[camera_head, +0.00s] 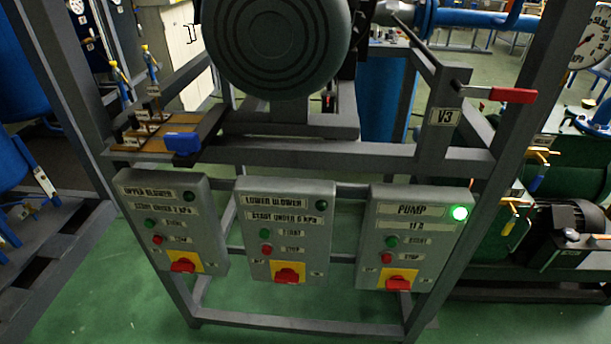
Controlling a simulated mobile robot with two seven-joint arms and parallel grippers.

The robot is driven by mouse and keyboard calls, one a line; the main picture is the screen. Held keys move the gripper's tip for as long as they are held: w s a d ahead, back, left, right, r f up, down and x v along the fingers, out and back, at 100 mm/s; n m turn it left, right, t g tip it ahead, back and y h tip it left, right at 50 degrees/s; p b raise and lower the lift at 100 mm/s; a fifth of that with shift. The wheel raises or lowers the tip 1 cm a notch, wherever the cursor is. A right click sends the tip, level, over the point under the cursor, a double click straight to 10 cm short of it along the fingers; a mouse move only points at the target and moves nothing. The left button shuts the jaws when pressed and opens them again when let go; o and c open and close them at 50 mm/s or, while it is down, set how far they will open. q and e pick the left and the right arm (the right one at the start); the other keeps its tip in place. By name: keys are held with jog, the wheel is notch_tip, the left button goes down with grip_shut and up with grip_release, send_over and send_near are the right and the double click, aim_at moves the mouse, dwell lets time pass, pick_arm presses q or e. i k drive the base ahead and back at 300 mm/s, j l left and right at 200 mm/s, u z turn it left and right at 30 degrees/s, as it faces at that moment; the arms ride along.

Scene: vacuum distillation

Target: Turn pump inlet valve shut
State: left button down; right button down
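A valve lever with a red grip (513,95) sticks out to the right at the upper right of the frame, beside a tag reading V3 (443,116). The lever lies about level. A blue grip (183,142) is at the left end of the frame's crossbar. No tag in view reads pump inlet, so I cannot tell for sure which handle belongs to that valve. The grey PUMP control box (413,245) is below the V3 tag, and its green lamp (459,213) is lit. Neither of my grippers is in view.
The UPPER BLOWER box (170,222) and LOWER BLOWER box (287,250) hang left of the pump box, with red rotary switches. A large round grey machine (277,45) sits above the crossbar (350,154). Grey posts flank it. Green floor (300,318) shows below.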

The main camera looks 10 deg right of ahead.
aim_at(498, 94)
jog(key=z, duration=1.45)
